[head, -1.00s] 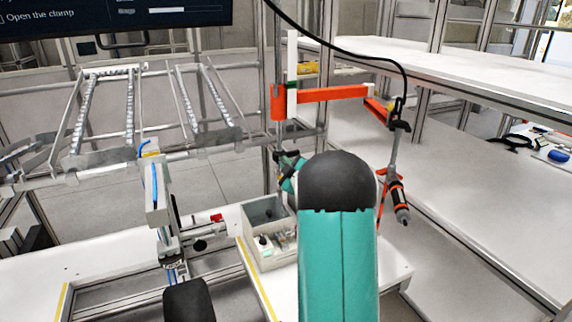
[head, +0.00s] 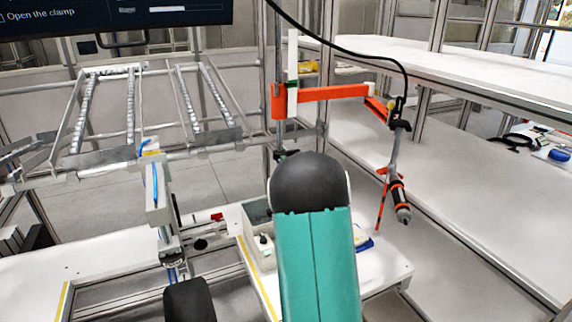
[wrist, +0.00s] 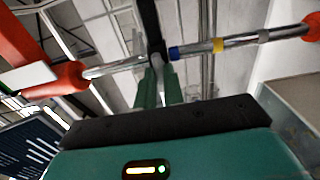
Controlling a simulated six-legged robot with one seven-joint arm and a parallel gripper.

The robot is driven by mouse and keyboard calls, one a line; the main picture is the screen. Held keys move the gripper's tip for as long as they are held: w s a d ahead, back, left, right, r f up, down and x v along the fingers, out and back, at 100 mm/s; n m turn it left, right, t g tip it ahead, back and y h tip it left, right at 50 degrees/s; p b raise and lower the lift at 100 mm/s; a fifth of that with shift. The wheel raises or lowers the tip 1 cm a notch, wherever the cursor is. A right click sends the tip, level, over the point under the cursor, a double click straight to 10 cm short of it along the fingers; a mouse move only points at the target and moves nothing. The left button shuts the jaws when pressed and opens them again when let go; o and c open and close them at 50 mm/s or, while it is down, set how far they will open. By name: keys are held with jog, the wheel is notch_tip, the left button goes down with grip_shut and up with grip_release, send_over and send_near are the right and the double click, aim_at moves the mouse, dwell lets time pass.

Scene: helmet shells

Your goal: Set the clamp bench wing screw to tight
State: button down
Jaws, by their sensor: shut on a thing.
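My gripper shows in the wrist view (wrist: 158,88), its narrow teal fingers close together and pointing up. They are shut at the middle of a metal crossbar (wrist: 205,48) with red ends and blue and yellow bands, which appears to be the wing screw. A dark upright part stands behind the fingertips. The exact contact is too small to tell. In the head view my own teal arm hides the gripper and the wing screw. The clamp bench (head: 253,230) stands partly hidden behind the arm.
An orange swing arm (head: 325,95) carries a hanging screwdriver (head: 398,190) on a black cable, right of my arm. A roller rack (head: 130,110) stands at the left. The long white shelf (head: 470,210) on the right is mostly clear.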

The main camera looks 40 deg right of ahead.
dwell(0.4)
jog(key=c, duration=1.5)
grip_release()
jog(key=shift+s, duration=0.1)
jog(key=shift+s, duration=0.1)
jog(key=v, duration=1.3)
jog(key=shift+s+a, duration=0.15)
jog(key=shift+s, duration=0.05)
